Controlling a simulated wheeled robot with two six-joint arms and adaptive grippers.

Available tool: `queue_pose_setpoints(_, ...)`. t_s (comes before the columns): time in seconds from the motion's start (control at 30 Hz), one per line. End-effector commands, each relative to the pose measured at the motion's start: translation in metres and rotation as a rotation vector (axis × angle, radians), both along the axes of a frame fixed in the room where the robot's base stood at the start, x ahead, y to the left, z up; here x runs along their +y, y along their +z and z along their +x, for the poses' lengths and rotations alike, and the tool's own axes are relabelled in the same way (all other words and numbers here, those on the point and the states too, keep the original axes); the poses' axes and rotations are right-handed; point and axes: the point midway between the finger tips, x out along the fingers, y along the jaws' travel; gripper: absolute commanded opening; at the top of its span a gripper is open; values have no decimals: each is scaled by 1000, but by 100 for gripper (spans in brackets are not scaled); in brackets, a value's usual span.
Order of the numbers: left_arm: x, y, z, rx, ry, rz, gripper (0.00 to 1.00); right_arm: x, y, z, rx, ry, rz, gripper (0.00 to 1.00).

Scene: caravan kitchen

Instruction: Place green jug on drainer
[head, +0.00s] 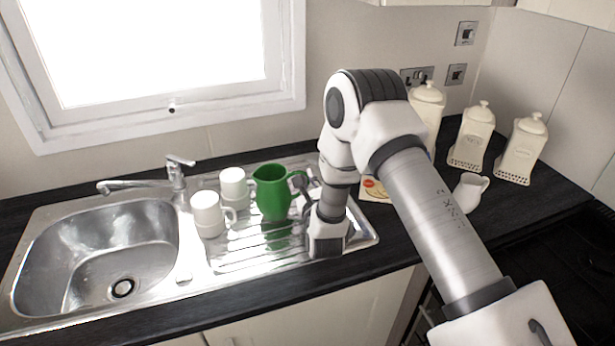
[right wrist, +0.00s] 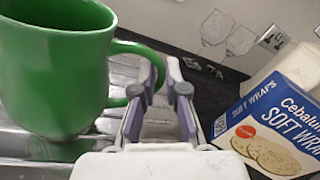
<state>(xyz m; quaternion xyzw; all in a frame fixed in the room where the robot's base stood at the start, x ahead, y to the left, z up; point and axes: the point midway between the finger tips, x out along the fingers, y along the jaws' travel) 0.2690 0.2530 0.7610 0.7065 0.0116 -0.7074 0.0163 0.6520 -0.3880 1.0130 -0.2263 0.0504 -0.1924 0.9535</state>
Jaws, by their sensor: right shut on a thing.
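The green jug (head: 272,192) is upright over the ribbed drainer (head: 240,255), right of two white mugs. Its green reflection shows in the metal just below its base; I cannot tell whether the base touches the drainer. My right gripper (head: 308,203) is at the jug's right side, shut on its handle. In the right wrist view the jug (right wrist: 55,70) fills the upper left, with its handle reaching to the fingers (right wrist: 165,78). The fingertips are partly hidden in the head view. My left gripper is in neither view.
White mugs (head: 208,214) (head: 234,184) stand on the drainer, close left of the jug. The sink bowl (head: 100,255) and tap (head: 176,170) are further left. A soft wraps box (right wrist: 265,130) stands right of my gripper. Cream canisters (head: 472,138) and a small white jug (head: 469,192) are at right.

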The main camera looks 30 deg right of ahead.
Motion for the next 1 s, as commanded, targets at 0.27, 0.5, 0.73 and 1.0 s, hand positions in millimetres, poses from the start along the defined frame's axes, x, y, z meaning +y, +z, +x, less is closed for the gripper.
queue_pose_setpoints(0.27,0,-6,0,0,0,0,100,0,-3,0,-2,0,0,0)
queue_pose_setpoints(0.5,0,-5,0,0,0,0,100,0,-3,0,0,0,0,37)
queue_pose_setpoints(0.73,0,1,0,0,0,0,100,0,2,0,0,0,0,37)
queue_pose_setpoints(1.0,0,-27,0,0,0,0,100,22,-6,-49,4,3,0,37)
